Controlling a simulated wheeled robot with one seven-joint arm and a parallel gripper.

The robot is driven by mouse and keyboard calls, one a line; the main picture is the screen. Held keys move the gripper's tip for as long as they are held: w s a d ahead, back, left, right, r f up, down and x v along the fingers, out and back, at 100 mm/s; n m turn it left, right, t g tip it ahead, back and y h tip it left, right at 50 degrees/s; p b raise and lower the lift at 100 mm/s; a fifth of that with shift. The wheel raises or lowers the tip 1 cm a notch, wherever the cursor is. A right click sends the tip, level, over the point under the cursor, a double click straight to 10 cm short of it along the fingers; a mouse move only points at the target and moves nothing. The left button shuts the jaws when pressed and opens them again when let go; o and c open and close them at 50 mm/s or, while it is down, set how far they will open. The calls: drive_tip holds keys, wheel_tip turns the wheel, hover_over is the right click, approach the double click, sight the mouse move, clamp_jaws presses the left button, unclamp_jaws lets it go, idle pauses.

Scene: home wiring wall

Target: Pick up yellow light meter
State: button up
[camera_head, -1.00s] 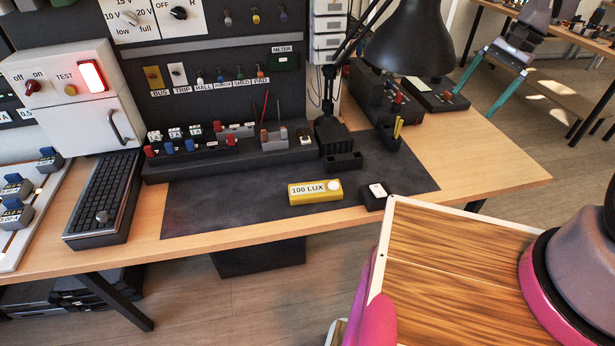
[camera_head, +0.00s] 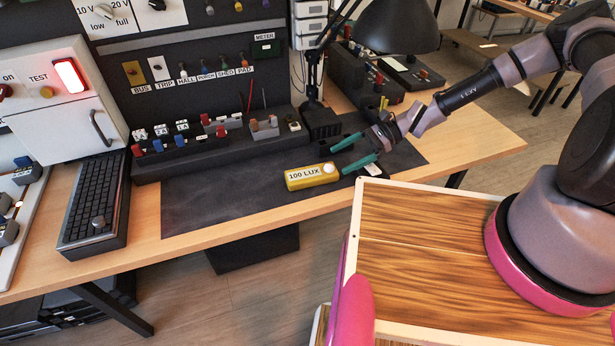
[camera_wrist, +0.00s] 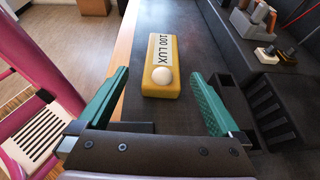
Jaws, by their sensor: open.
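The yellow light meter (camera_head: 311,177), labelled "100 LUX" with a round white dome at its right end, lies flat on the dark mat (camera_head: 215,205). My gripper (camera_head: 340,156), with green fingers, is open just right of the meter's dome end, above the mat. In the wrist view the meter (camera_wrist: 163,60) lies ahead, dome end nearest, between the lines of the open fingers (camera_wrist: 160,100). The fingers look apart from it, and nothing is held.
A black lamp (camera_head: 395,28) stands behind. A black rack of coloured plugs (camera_head: 190,150) runs along the back. The mat left of the meter is clear.

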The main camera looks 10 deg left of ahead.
sight(314, 172)
drive_tip(key=x, duration=0.5)
drive_tip(key=shift+s+a, duration=0.15)
drive_tip(key=shift+a, duration=0.1)
drive_tip(key=x, duration=0.5)
drive_tip(key=shift+w+a+f, duration=0.2)
drive_tip(key=shift+w, duration=0.05)
drive_tip(key=c, duration=1.4)
